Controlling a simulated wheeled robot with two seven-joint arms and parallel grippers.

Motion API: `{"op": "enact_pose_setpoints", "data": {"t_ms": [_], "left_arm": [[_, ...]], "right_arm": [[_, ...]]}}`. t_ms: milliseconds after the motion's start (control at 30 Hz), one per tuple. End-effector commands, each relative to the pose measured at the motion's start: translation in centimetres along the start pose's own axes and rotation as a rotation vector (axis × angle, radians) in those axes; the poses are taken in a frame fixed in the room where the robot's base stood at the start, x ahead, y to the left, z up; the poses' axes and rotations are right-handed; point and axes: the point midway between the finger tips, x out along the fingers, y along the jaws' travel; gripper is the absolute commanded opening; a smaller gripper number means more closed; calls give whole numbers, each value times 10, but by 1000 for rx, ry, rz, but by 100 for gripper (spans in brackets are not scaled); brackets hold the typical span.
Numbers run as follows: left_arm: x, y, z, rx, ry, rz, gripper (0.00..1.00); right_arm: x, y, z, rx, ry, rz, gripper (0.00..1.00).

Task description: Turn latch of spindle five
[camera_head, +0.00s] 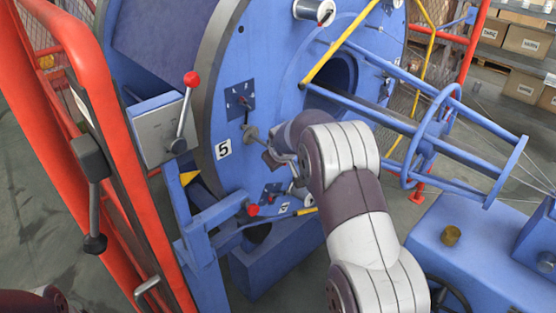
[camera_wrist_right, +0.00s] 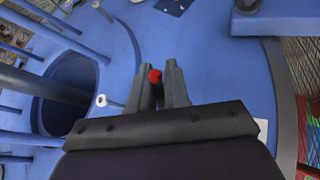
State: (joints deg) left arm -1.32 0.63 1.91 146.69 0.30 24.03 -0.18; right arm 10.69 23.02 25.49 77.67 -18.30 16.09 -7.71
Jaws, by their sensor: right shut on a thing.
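The blue drum plate (camera_head: 290,85) carries a white label "5" (camera_head: 223,149). My right gripper (camera_head: 270,150) is at the drum face, just right of the label. In the right wrist view its fingers (camera_wrist_right: 158,82) are shut around the red knob of the latch (camera_wrist_right: 154,75). My own gripper and arm hide this knob in the head view. My left gripper is not in view.
Another latch with a red knob (camera_head: 253,210) is lower on the drum. A red-knobbed lever (camera_head: 190,80) stands at a grey box on the left, behind the red frame (camera_head: 90,100). Blue bars (camera_head: 430,135) stick out from the drum centre.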

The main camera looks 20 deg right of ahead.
Motion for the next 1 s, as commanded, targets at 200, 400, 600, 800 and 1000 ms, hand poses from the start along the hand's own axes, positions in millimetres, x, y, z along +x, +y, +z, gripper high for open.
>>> {"op": "enact_pose_setpoints", "data": {"t_ms": [200,400,600,800,1000], "left_arm": [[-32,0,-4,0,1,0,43],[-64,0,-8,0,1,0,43],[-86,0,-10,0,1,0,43],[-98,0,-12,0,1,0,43],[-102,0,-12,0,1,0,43]], "right_arm": [[-11,4,-2,-78,-185,-3,0],[-16,6,-1,-138,-333,-4,0],[-16,6,1,-183,-441,-4,0],[-16,6,3,-210,-505,-5,0],[-15,6,4,-221,-531,-4,0]]}}
